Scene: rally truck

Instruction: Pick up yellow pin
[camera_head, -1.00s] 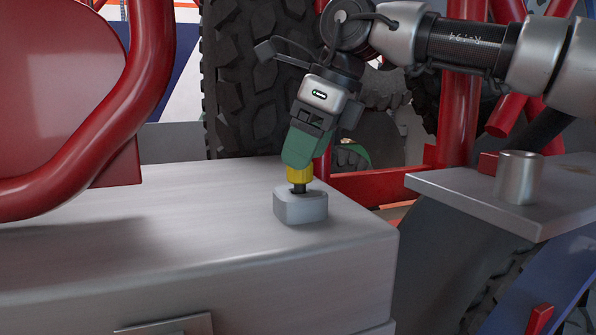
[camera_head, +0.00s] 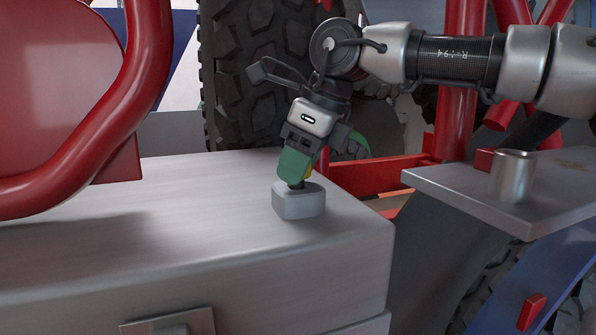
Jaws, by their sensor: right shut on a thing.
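The gripper comes down from above at a slight tilt and is shut on the pin. Most of the pin is hidden behind the fingers. A short dark part of it shows just below them, at the top of a grey block-shaped holder (camera_head: 298,203) on the metal box. I cannot tell how deep the pin sits in the holder. My left gripper is not in view.
The grey metal box top (camera_head: 180,215) is mostly clear to the left. Red tubes (camera_head: 105,140) stand at the left. A big tyre (camera_head: 240,80) is behind. On the right a grey plate (camera_head: 460,190) carries a metal cylinder (camera_head: 512,176).

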